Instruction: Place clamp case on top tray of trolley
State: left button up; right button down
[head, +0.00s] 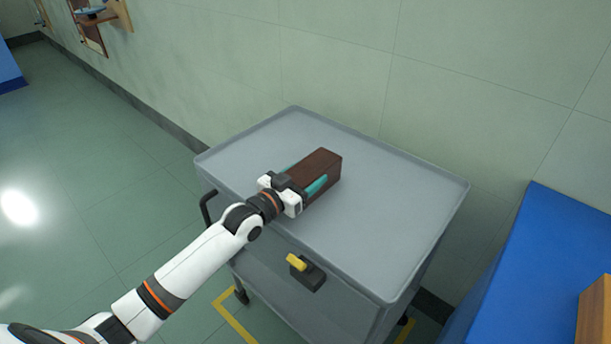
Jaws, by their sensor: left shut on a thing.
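The clamp case is a dark brown box (322,168) with teal strips beside it where my fingers are. It is over the middle of the grey top tray (390,220) of the trolley. I cannot tell for certain whether its underside touches the tray. My left gripper (303,184) is shut on the brown case, with its fingers along the sides. The gripper hides the near end of the case. My right gripper does not show.
The trolley has a raised rim, a black handle (207,209) at the left and a yellow-and-black latch (303,268) in front. A blue surface (530,270) with a wooden block (595,312) stands at the right. The wall is close behind. The tray is otherwise clear.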

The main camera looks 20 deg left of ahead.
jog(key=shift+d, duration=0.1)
pick_arm(q)
jog(key=o, duration=1.2)
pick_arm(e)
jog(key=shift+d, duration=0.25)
pick_arm(q)
jog(key=shift+s+r, duration=0.1)
jog(key=v, duration=1.1)
jog(key=shift+s+a, duration=0.15)
jog(key=shift+s, duration=0.25)
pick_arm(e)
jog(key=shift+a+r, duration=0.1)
